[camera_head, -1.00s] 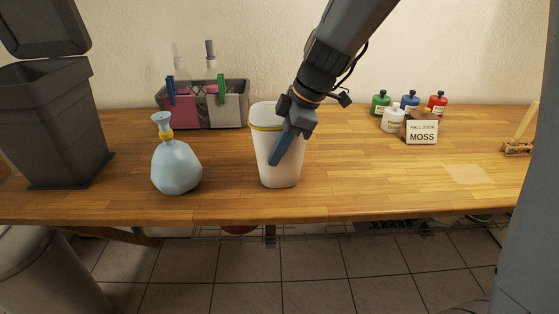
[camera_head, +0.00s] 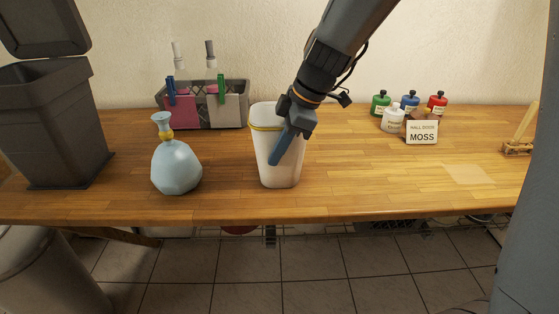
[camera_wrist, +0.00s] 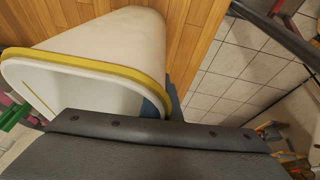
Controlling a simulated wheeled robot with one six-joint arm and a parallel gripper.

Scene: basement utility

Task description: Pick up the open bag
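The open bag (camera_head: 278,160) is white with a yellow band below its rim. It stands upright on the wooden table, mouth up. My gripper (camera_head: 282,150) comes down from the upper right, and a blue finger lies across the bag's right front side. In the wrist view, the open bag (camera_wrist: 115,40) shows its mouth and yellow band. Blue finger parts of my gripper (camera_wrist: 161,104) show close on both sides of its rim, so it looks shut on the bag's wall. The dark gripper body hides much of the fingers.
A tied light-blue bag (camera_head: 176,168) stands to the left. A dark lidded bin (camera_head: 55,125) is at the far left. A grey caddy (camera_head: 240,88) with bottles is behind. Paint bottles (camera_head: 393,120) and a "MOSS" sign (camera_head: 422,132) stand at right.

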